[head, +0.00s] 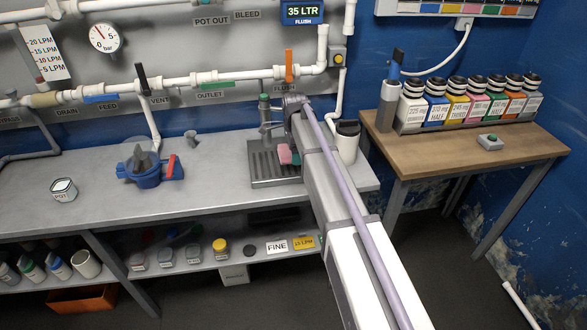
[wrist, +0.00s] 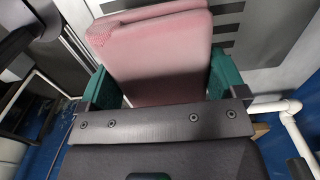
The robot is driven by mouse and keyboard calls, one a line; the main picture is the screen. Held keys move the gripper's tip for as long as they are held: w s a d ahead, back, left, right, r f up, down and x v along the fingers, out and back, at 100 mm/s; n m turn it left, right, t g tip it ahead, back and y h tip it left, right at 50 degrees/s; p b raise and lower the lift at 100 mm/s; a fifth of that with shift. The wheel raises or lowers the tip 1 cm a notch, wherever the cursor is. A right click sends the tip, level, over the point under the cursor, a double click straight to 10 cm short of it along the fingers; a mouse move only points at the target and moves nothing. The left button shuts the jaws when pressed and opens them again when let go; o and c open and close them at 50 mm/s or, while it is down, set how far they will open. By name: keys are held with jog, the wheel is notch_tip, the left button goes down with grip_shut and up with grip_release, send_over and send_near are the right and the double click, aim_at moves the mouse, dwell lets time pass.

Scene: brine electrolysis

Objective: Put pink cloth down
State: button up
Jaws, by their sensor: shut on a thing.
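The pink cloth (head: 284,153) shows small in the head view, in front of the slotted grey tray (head: 262,172) on the bench. In the wrist view the folded cloth (wrist: 155,45) stands between the two green fingers of my gripper (wrist: 160,88). My gripper (head: 291,157) is shut on it, with a finger at each side. The slotted tray (wrist: 232,28) shows behind the cloth in the wrist view. I cannot tell whether the cloth touches the tray. My arm hides part of the bench to the right of the cloth.
A tap stand (head: 265,117) rises behind the tray, and a white container (head: 347,143) stands to the right. A blue device (head: 148,168) and a white pot (head: 64,189) stand left on the bench (head: 215,195). The bench between the blue device and tray is mostly clear.

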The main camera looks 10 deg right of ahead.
notch_tip(320, 180, down, 4)
jog(key=b, duration=0.3)
jog(key=shift+r+b, duration=0.1)
jog(key=shift+b, duration=0.3)
jog(key=shift+r, duration=0.2)
jog(key=shift+f, duration=0.15)
jog(key=o, duration=0.5)
jog(key=shift+o, duration=0.2)
